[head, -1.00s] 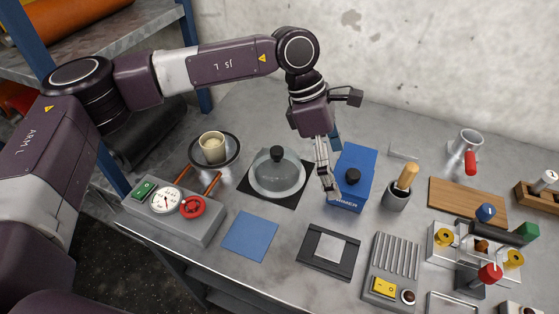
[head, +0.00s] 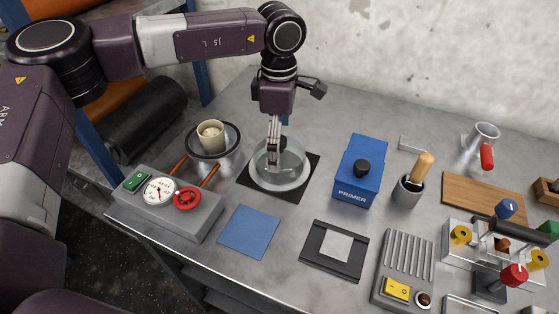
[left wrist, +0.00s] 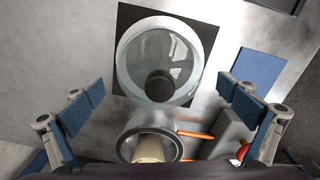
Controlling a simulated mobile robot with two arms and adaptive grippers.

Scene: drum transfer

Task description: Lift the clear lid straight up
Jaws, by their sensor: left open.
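The clear lid (head: 294,168) is a round transparent dome standing on a black square mat (head: 248,190). It also shows in the left wrist view (left wrist: 143,52), with its black knob (left wrist: 159,87) near the picture's middle. My left gripper (head: 273,157) points down over the lid in the head view and hides the knob there. In the left wrist view its fingers (left wrist: 160,104) are spread wide, one to each side of the knob, holding nothing. I cannot tell how far above the knob the fingertips are. My right gripper is not in view.
A dark round pan holding a beige cup (head: 211,136) stands left of the lid. A grey gauge box (head: 165,205) is front left, a blue PRIMER box (head: 358,178) right. A blue square (head: 250,231) lies in front. Bare table separates the lid from the PRIMER box.

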